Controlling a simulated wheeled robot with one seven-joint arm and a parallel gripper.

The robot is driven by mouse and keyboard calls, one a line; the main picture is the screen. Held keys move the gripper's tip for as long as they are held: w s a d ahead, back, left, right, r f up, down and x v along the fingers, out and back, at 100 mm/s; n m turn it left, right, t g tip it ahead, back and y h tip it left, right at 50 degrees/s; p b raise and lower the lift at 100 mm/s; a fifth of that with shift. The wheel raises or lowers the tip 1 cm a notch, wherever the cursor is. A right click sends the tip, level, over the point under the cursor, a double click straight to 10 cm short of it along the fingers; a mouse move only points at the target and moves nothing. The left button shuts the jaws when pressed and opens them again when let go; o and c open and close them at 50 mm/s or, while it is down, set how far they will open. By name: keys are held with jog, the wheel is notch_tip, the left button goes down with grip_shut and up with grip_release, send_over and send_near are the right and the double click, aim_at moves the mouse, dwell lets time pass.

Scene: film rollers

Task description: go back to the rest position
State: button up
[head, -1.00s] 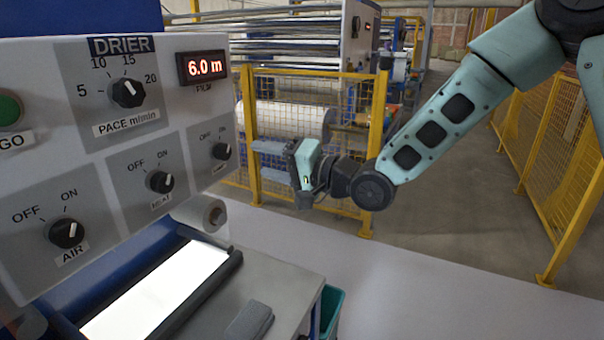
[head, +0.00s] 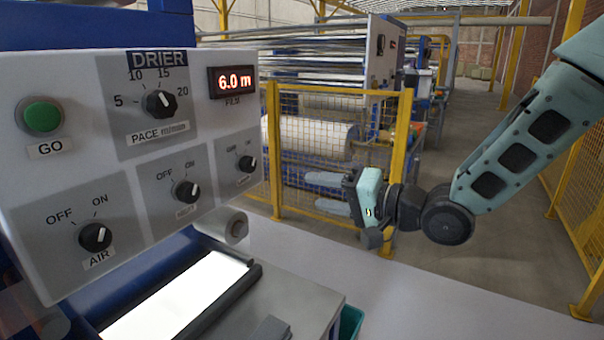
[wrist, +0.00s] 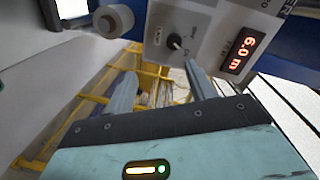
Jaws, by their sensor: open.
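My gripper (head: 318,193) is open and empty, held in the air to the right of the drier panel. Its two grey fingers point left toward the panel, with a clear gap between them and nothing in it. They also show in the wrist view (wrist: 158,88), apart from the panel's lower right knob (wrist: 175,42) in that picture. The teal arm reaches in from the right edge of the head view. The drier panel (head: 70,180) carries a green GO button (head: 42,116), a PACE knob (head: 158,103) and three OFF/ON knobs. Its red display (head: 233,82) reads 6.0 m.
Below the panel are a lit white plate (head: 180,298) and a film roll (head: 236,226). A teal bin (head: 350,325) stands beside the bench. Yellow mesh fencing (head: 272,150) and a roller machine stand behind my gripper.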

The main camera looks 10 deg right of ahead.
jog(key=s+a+f+n+g+h, duration=0.1)
jog(key=s+f+n+g+h, duration=0.35)
jog(key=s+f+h, duration=0.3)
jog(key=s+d+n+g+h, duration=0.2)
jog(key=s+n+g, duration=0.1)
jog(key=s, duration=0.7)
jog(key=s+d+f+n+g+h, duration=0.1)
jog(key=s+d+n+g+h, duration=0.1)
jog(key=s, duration=0.9)
jog(key=shift+n+g+h, duration=0.45)
jog(key=shift+n+g, duration=0.1)
